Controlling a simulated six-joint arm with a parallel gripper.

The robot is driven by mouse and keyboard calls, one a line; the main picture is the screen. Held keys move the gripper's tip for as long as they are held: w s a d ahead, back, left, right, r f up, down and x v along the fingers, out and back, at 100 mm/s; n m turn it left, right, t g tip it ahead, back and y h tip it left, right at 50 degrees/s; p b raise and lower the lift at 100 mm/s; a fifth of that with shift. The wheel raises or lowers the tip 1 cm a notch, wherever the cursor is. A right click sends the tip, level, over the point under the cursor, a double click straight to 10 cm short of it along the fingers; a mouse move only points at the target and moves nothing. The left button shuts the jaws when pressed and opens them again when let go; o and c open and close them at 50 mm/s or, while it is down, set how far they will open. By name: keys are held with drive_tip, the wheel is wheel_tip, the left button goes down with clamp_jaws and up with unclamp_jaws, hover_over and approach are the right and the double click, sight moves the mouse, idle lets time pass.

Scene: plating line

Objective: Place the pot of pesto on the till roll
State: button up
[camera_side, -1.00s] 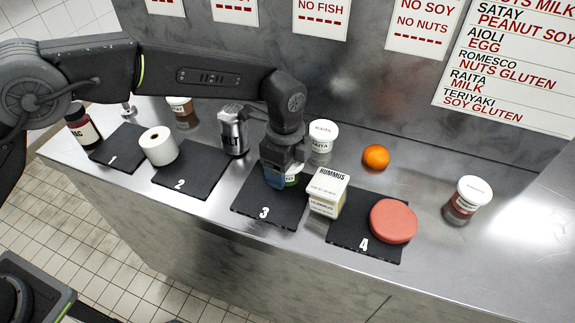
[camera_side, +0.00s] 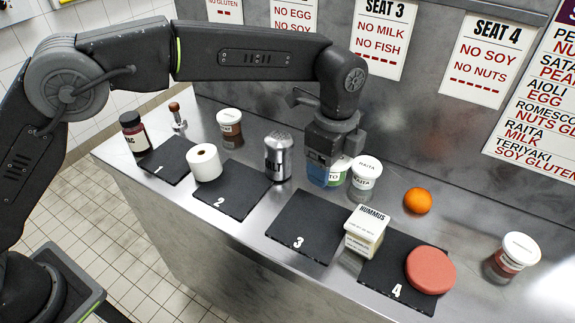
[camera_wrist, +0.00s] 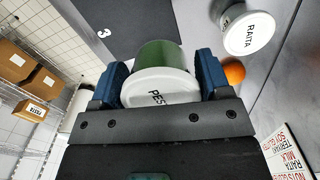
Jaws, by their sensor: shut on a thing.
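The pot of pesto (camera_wrist: 163,88), green with a white lid, is between my gripper's (camera_wrist: 160,74) blue fingers in the wrist view, which are shut on it. In the side view my gripper (camera_side: 326,172) is behind slate 3, with part of the pot (camera_side: 341,169) showing at its right beside the raita. The pot looks held above the counter, but its base is hidden. The till roll (camera_side: 204,163), a white roll with a hole in its top, stands upright at the back left of slate 2 (camera_side: 236,198), well left of my gripper.
A silver salt shaker (camera_side: 278,157) stands between the till roll and my gripper. The raita pot (camera_side: 366,174) is close at right. A brown-filled pot (camera_side: 229,122) is behind the till roll.

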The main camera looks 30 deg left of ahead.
drive_tip(key=shift+w+a+r, duration=0.1)
drive_tip(key=shift+a+r, duration=0.25)
drive_tip(key=shift+a, duration=0.05)
drive_tip(key=w+a+r, duration=0.1)
drive_tip(key=a+r, duration=0.2)
drive_tip(key=a, duration=0.8)
drive_tip(key=a+r, duration=0.2)
drive_tip(key=a, duration=0.8)
drive_tip(key=s+a+r, duration=0.1)
drive_tip(key=s+a, duration=0.4)
drive_tip(key=a, duration=0.4)
drive_tip(key=s+a+r, duration=0.1)
drive_tip(key=s+a, duration=0.4)
drive_tip(key=a, duration=0.3)
hover_over(201, 152)
wheel_tip(201, 152, down, 7)
drive_tip(key=shift+d+r, duration=0.1)
drive_tip(key=shift+f, duration=1.95)
drive_tip(key=shift+f, duration=0.1)
drive_tip(key=shift+f, duration=0.35)
